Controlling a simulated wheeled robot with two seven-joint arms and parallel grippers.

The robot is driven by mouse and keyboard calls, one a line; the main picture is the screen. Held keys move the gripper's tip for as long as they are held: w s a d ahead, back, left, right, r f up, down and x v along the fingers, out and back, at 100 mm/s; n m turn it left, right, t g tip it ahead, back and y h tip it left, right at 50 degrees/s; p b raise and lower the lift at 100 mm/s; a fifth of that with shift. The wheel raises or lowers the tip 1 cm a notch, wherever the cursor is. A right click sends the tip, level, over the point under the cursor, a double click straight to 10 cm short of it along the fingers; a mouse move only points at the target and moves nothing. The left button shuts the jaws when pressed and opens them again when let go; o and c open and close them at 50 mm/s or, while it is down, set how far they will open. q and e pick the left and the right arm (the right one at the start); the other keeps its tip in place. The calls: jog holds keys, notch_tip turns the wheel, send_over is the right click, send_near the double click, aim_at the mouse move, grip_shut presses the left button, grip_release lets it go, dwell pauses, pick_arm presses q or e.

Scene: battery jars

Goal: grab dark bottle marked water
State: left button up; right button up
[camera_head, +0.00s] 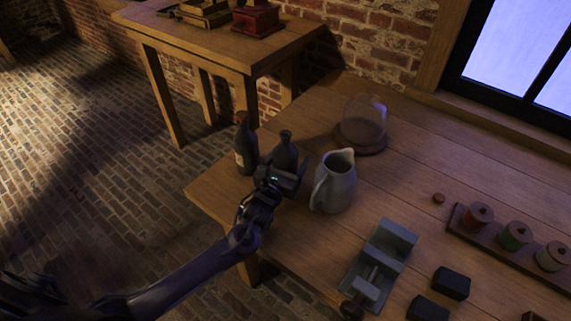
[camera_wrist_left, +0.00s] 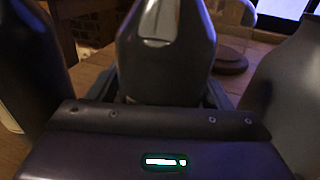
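Two dark bottles stand at the table's left edge. The left bottle (camera_head: 243,150) has a pale label, too small to read; part of it shows at the left of the wrist view (camera_wrist_left: 30,60). The right bottle (camera_head: 286,150) stands upright between my left gripper's fingers and also shows in the wrist view (camera_wrist_left: 165,65), with a pale patch near its top. My left gripper (camera_head: 283,172) has a finger on each side of this right bottle; whether they press on it is unclear. I cannot read "water" on either bottle. My right gripper is not in view.
A grey pitcher (camera_head: 335,183) stands close to the right of my left gripper. Behind are a glass dome (camera_head: 364,120) and a second table (camera_head: 215,42). A grey vise-like device (camera_head: 380,262), black blocks (camera_head: 451,283) and a rack of spools (camera_head: 490,236) lie to the right.

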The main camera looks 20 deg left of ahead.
pick_arm(q)
jog(key=c, duration=0.7)
jog(key=shift+r, duration=0.1)
jog(key=shift+c, duration=1.3)
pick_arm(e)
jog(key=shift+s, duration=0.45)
pick_arm(q)
jog(key=shift+r, duration=0.15)
